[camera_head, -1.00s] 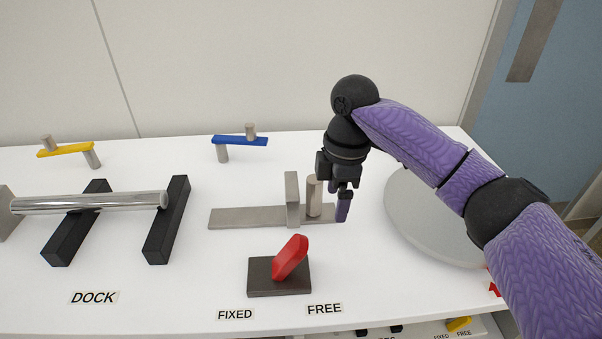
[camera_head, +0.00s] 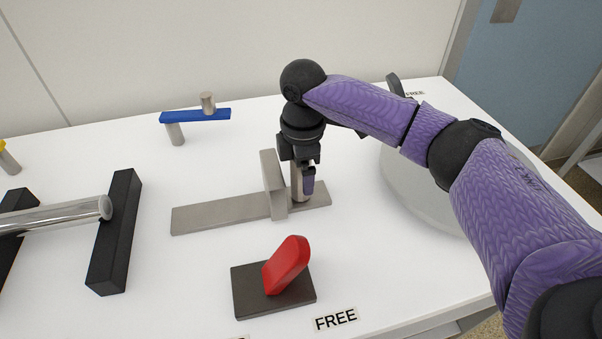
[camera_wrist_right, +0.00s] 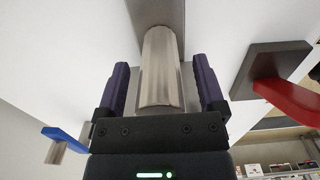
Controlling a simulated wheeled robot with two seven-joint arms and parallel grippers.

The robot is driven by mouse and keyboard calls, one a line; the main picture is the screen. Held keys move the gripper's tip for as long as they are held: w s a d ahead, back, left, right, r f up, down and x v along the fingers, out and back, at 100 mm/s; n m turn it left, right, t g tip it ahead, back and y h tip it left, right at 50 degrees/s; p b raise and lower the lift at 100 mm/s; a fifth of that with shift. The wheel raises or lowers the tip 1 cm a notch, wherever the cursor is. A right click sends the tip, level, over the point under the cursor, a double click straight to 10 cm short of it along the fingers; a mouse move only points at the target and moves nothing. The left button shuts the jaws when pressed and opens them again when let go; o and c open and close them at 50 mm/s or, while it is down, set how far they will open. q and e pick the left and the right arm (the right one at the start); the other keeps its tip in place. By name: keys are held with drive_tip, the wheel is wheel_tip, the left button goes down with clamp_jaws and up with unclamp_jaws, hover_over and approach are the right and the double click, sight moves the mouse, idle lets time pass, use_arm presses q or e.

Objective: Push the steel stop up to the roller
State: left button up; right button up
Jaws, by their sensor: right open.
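The steel stop (camera_head: 271,172) is an upright grey plate on a flat steel bar (camera_head: 215,213), with a round post (camera_head: 296,188) on its right side. The shiny steel roller (camera_head: 55,217) lies across black supports at the left, with a clear gap to the bar. My right gripper (camera_head: 307,184) points down at the post, right of the upright plate. In the right wrist view the post (camera_wrist_right: 162,70) stands between the two open fingers, with a gap on each side. My left gripper is not in view.
A red lever (camera_head: 287,264) on a dark base stands in front of the bar, near a FREE label (camera_head: 335,319). A blue bar on posts (camera_head: 195,116) stands behind. A large grey disc (camera_head: 424,190) is at the right. White table is clear between bar and black support (camera_head: 115,235).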

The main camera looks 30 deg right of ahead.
drive_tip(key=shift+c, duration=0.5)
clamp_jaws()
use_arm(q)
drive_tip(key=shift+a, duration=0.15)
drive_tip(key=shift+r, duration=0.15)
